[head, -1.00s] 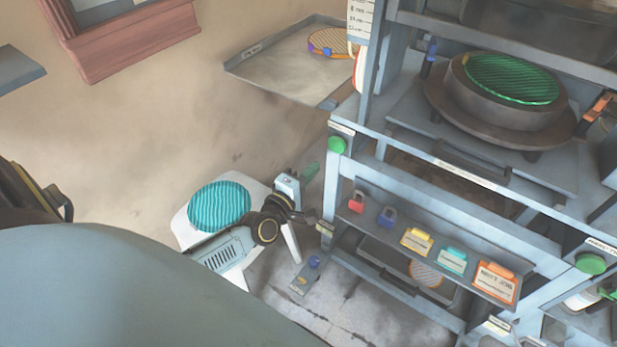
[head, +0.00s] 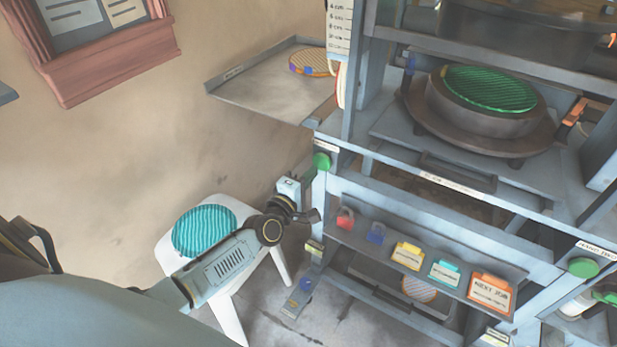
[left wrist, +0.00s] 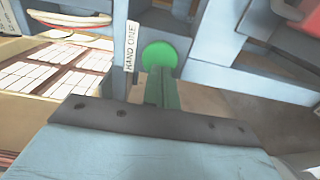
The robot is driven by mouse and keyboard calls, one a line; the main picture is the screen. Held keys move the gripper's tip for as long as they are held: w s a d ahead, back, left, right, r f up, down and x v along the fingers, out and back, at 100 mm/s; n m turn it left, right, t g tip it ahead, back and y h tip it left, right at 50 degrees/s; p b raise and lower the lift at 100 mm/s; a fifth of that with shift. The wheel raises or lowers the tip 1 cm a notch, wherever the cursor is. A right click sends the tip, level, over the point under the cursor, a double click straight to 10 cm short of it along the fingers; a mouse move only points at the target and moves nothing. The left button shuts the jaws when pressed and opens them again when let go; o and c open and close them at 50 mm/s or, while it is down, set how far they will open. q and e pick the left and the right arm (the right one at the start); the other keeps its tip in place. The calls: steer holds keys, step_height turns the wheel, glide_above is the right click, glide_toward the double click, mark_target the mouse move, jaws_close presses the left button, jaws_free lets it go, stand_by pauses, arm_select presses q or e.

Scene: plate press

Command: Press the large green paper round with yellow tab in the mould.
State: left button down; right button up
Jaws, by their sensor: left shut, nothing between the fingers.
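The large green striped round (head: 490,89) lies in the round grey mould (head: 480,122) on the press bed. A small yellowish bit shows at its left edge in the head view. The press head (head: 520,35) is above and behind it. A green button (head: 321,160) sits on the left front post, and another green button (head: 582,267) on the right one. My left gripper is shut and empty, close to the left button; its green fingers (left wrist: 163,88) point at that button (left wrist: 158,55), labelled "HAND ONE", in the left wrist view. Whether they touch cannot be told. My right gripper is out of view.
A white stool (head: 228,285) with a teal striped round (head: 204,231) stands beneath my left arm. A grey tray (head: 270,95) holding an orange-edged round (head: 312,62) juts out left of the press. Coloured tags (head: 407,255) line the lower front shelf.

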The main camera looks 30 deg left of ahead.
arm_select(q)
steer(key=shift+w+b, duration=0.55)
steer(key=shift+w, duration=0.8)
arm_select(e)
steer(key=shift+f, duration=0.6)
arm_select(q)
steer(key=shift+s, duration=0.2)
arm_select(e)
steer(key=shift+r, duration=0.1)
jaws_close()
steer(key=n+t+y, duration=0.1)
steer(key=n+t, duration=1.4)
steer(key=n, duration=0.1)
glide_toward(583, 271)
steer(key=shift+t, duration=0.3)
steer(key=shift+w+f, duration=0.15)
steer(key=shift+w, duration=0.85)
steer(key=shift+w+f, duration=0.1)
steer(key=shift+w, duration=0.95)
